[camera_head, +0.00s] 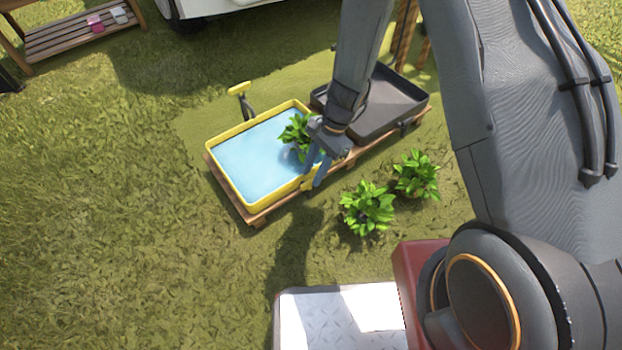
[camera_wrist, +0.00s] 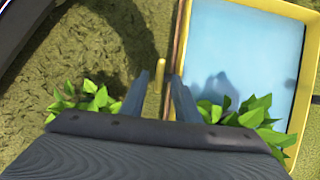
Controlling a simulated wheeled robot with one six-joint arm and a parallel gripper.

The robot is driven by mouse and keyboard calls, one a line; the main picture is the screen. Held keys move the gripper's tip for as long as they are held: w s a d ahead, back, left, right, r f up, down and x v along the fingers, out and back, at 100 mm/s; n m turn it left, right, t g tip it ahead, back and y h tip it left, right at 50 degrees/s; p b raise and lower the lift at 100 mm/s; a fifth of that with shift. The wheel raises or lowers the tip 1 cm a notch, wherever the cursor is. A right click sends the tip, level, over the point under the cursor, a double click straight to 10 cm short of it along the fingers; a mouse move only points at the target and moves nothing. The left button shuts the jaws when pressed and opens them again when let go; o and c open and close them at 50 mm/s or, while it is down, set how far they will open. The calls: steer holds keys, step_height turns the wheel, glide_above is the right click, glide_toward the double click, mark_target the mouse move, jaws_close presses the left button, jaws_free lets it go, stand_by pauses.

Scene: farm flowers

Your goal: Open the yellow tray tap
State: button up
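The yellow tray (camera_head: 222,178) holds blue water and rests on a low wooden stand. In the wrist view it is at the right (camera_wrist: 182,35). A small yellow tap handle (camera_head: 307,184) sits at the tray's near right side. In the wrist view the yellow handle (camera_wrist: 160,75) shows upright between my fingertips, beside the tray's wooden edge. My gripper (camera_head: 315,177) points down over this corner. In the wrist view my gripper (camera_wrist: 160,82) has its two fingers apart, with a gap on each side of the handle. Contact is not visible.
A dark tray (camera_head: 385,105) stands beside the yellow one. Leafy plants (camera_head: 367,208) (camera_head: 416,175) stand on the grass in front, and another plant (camera_head: 296,131) is over the yellow tray. A yellow-topped spout (camera_head: 239,88) stands behind. Grass at left is clear.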

mark_target(309, 184)
steer(key=shift+b+x, duration=0.45)
steer(key=shift+x, duration=0.75)
jaws_close()
